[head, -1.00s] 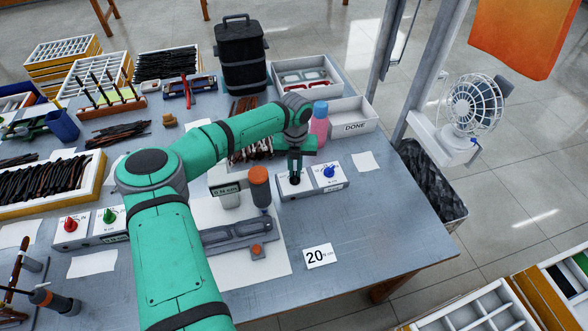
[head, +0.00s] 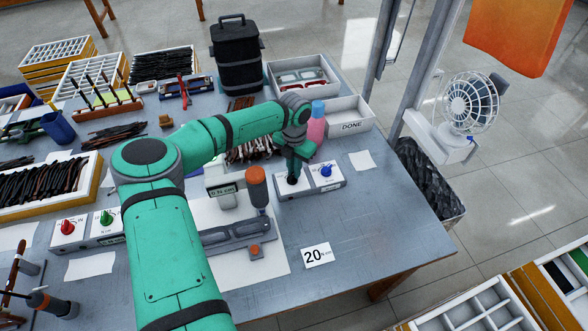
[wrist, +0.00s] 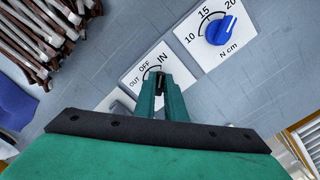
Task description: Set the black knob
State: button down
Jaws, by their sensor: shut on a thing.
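The black knob (head: 292,180) sits on the left white panel of a small control box on the table. My gripper (head: 293,173) reaches down from above, tilted, with its fingers shut on the knob. In the wrist view my gripper (wrist: 160,82) covers most of the black knob (wrist: 160,77), so its pointer is hidden. The black knob's panel (wrist: 135,77) reads OUT, OFF and IN around an arc. Beside it, the blue knob (wrist: 220,31) has a 10, 15, 20 N cm scale; its white mark points up-right, near 20.
A pink bottle with a blue cap (head: 316,125) stands close behind my gripper, before the DONE tray (head: 350,127). An orange-topped device (head: 257,187) stands left of the box. Red (head: 67,228) and green (head: 107,218) knobs are at far left. The table's right front is clear.

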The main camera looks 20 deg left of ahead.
dwell(0.3)
jog(key=c, duration=1.8)
grip_release()
notch_tip(320, 180, up, 11)
jog(key=shift+f, duration=0.1)
